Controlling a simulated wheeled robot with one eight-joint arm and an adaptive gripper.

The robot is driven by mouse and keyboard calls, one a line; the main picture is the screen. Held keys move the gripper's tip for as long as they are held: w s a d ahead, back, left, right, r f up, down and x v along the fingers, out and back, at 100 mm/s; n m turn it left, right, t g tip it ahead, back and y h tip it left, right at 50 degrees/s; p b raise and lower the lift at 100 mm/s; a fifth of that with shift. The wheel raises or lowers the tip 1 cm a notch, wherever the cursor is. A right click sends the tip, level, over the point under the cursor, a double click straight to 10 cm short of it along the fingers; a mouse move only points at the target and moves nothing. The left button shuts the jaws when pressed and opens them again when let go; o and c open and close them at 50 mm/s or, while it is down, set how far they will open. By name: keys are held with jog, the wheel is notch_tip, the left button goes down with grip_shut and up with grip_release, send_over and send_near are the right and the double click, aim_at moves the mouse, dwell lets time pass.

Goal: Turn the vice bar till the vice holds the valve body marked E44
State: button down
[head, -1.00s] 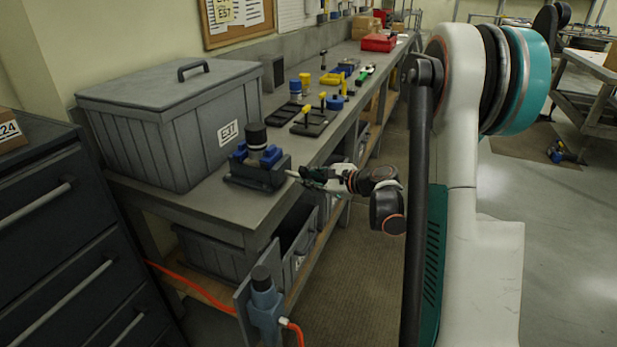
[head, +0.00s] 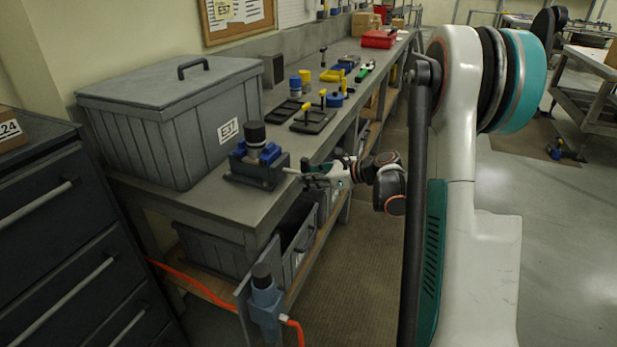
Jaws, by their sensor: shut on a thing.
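The vice (head: 256,174) is a dark block with blue jaws near the front edge of the grey bench. A valve body (head: 252,148) with a blue-grey body and a black cap stands upright between the jaws. I cannot read a mark on it, nor tell whether the jaws press on it. The vice bar (head: 291,171) is a thin pale rod at the vice's right side. My gripper (head: 304,174) is shut on the bar's end, just off the bench edge. Its fingers are small and partly hidden.
Black trays (head: 313,121) with yellow-handled tools lie behind. A blue-grey fitting (head: 265,298) with a black cap and orange hose is below the bench.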

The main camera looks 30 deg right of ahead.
jog(key=c, duration=1.5)
grip_release()
jog(key=shift+s+d, duration=0.15)
jog(key=v, duration=1.1)
jog(key=shift+s+d+r, duration=0.15)
jog(key=shift+s+r, duration=0.1)
jog(key=shift+s, duration=0.05)
